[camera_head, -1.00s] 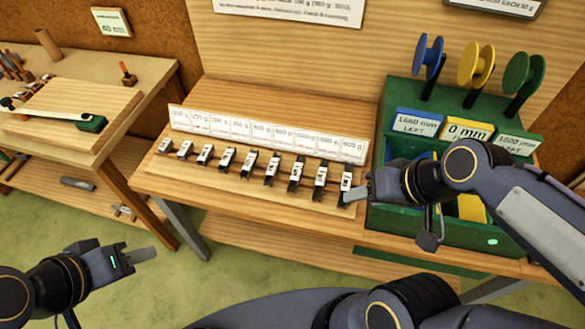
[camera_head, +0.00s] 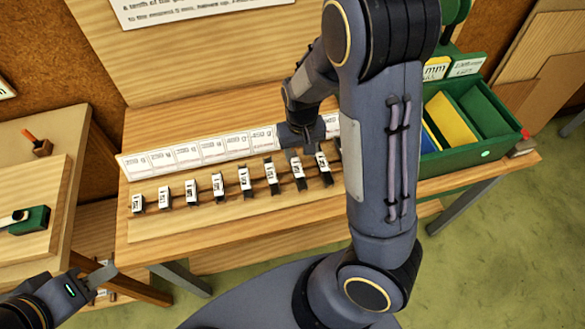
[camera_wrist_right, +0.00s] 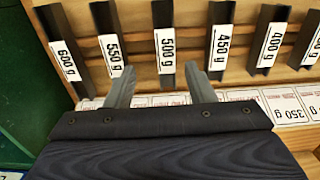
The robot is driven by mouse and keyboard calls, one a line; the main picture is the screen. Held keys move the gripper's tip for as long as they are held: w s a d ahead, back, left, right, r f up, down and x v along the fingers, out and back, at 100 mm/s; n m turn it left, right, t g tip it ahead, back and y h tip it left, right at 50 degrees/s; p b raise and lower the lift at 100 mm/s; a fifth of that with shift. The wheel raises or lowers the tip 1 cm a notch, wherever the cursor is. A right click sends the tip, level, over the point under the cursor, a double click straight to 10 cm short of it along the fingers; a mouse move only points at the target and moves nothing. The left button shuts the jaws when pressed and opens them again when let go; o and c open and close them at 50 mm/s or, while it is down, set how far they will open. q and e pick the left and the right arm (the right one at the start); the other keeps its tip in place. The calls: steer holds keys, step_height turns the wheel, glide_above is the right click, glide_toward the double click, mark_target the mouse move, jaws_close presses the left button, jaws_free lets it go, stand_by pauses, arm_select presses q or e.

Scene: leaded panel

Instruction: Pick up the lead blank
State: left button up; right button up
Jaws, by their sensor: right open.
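Several dark lead blanks with white weight labels stand in a row on a wooden rack (camera_head: 150,228). In the right wrist view, the 500 g blank (camera_wrist_right: 165,50) lies between the lines of my right gripper's fingers (camera_wrist_right: 160,72), which are apart and empty. The 550 g blank (camera_wrist_right: 112,50) and the 450 g blank (camera_wrist_right: 219,45) are on either side. In the head view my right gripper (camera_head: 302,150) is over the row's right part, by the 500 g blank (camera_head: 298,172). My left gripper (camera_head: 100,277) is low at the left, away from the rack; its jaw gap is unclear.
A white label strip (camera_head: 190,157) runs behind the blanks. A green bin (camera_head: 470,150) with yellow and green dividers stands at the right. Another wooden bench (camera_head: 30,170) is at the left. My right arm hides part of the rack's right end.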

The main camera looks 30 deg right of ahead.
mark_target(297, 167)
steer(key=f, duration=0.6)
steer(key=shift+a, duration=0.4)
steer(key=shift+w, duration=0.1)
jaws_close()
